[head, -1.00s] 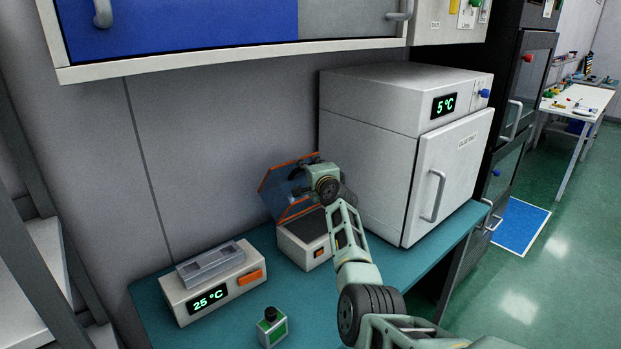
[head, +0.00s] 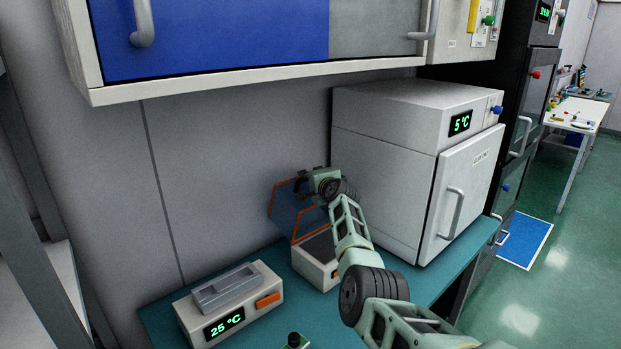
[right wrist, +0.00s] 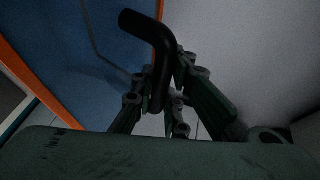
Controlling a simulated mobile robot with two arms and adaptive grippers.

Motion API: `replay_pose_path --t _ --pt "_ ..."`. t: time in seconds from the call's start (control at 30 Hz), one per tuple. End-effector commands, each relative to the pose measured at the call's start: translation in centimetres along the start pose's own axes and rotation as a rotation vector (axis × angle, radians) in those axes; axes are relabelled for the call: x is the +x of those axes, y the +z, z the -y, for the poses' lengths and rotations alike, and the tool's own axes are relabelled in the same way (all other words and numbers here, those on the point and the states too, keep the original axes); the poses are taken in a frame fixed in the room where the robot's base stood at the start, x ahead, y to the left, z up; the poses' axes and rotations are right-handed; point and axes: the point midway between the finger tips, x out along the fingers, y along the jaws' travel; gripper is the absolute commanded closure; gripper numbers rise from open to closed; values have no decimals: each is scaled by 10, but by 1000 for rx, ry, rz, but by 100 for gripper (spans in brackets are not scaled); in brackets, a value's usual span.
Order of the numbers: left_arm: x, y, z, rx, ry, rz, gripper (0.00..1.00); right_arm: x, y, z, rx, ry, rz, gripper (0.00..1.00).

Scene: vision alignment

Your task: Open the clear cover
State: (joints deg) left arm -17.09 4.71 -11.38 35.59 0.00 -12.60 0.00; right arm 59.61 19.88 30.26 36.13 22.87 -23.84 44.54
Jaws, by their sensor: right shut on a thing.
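The clear cover (head: 284,207) has an orange frame and stands raised, tilted back, above a small white device (head: 313,262) on the teal bench. My right gripper (head: 308,185) is at the top right edge of the cover. In the right wrist view, my right gripper (right wrist: 165,92) is shut on a black bent handle (right wrist: 148,27), and the cover (right wrist: 85,50) shows as a bluish pane with an orange edge. The gripper and wrist hide part of the cover's top in the head view.
A white unit reading 5 °C (head: 395,165) stands close to the right of my arm. A 25 °C device (head: 200,318) with a grey block is at the left front. The blue-fronted cupboard (head: 215,35) hangs above. A small green-and-black object (head: 294,341) is at the bottom edge.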

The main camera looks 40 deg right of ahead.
Motion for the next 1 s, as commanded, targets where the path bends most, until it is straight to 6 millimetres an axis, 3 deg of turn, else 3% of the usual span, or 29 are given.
replay_pose_path --t 0.17,0.2,0.33,0.77,1.0 --pt "0 1 -4 -1 5 1 60 0 0 2 3 -4 -1 100" --pt "0 1 -5 -2 5 2 60 0 0 2 3 -4 -1 85" --pt "0 1 -5 -1 6 2 60 0 0 2 2 -3 -1 74" --pt "0 4 -2 1 2 6 60 -3 0 0 0 -2 0 74" --pt "0 3 -2 1 3 4 60 -19 1 0 -3 -3 2 74"
